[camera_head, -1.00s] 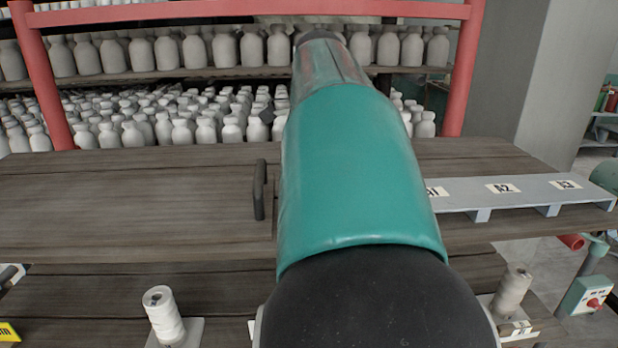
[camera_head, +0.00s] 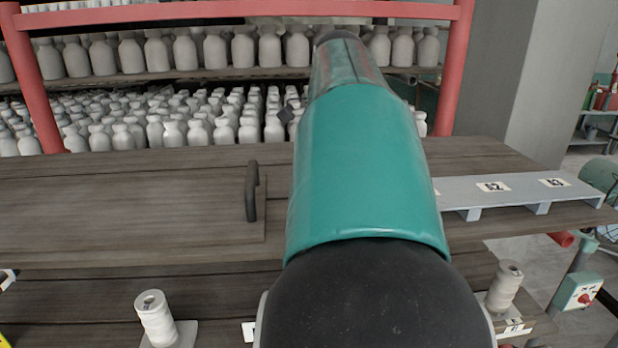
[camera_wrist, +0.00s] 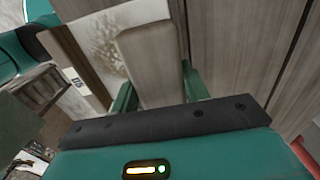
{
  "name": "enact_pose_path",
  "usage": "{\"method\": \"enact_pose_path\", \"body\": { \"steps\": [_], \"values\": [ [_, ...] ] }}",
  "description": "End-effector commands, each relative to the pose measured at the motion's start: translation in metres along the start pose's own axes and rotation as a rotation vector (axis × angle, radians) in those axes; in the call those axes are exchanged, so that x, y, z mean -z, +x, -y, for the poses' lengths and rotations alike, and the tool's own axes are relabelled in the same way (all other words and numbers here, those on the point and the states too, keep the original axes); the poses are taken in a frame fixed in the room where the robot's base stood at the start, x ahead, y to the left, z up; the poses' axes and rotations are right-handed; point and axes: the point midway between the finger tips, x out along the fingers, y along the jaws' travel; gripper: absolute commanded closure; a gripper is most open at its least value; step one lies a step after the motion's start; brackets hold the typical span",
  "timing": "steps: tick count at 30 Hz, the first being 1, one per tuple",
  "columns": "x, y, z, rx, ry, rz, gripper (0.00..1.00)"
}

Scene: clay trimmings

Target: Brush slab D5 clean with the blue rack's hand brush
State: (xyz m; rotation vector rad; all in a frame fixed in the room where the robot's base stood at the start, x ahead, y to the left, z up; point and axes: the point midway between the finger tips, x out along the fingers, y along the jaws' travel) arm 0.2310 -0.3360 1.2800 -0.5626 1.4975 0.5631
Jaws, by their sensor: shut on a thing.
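My gripper (camera_wrist: 160,88) shows in the wrist view with its green fingers on either side of a pale wooden block (camera_wrist: 149,62), which looks like the hand brush's back. It is shut on this brush. Its bristles are hidden from this side. Behind the brush lies a pale slab (camera_wrist: 103,42) with brown speckled dirt on its surface. A small tag (camera_wrist: 76,80) on the board beside it seems to read D5. The brush overlaps the slab's right part in the picture; I cannot tell whether they touch. In the head view my arm hides the gripper, brush and slab.
A wooden bench (camera_head: 120,215) with a black handle (camera_head: 251,190) spans the head view. A grey labelled rack (camera_head: 520,192) stands at right. Spools (camera_head: 156,318) sit in front. Shelves of pale bottles (camera_head: 185,48) stand behind a red frame (camera_head: 452,65).

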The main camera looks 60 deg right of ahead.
Motion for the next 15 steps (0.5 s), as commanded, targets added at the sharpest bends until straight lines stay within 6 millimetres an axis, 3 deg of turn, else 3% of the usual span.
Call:
{"method": "enact_pose_path", "body": {
  "steps": [6,15],
  "values": [
    [0.011,0.0,0.0,0.001,-0.001,0.0,0.73],
    [-0.009,0.002,0.0,0.0,-0.004,0.0,0.73]
  ]
}}
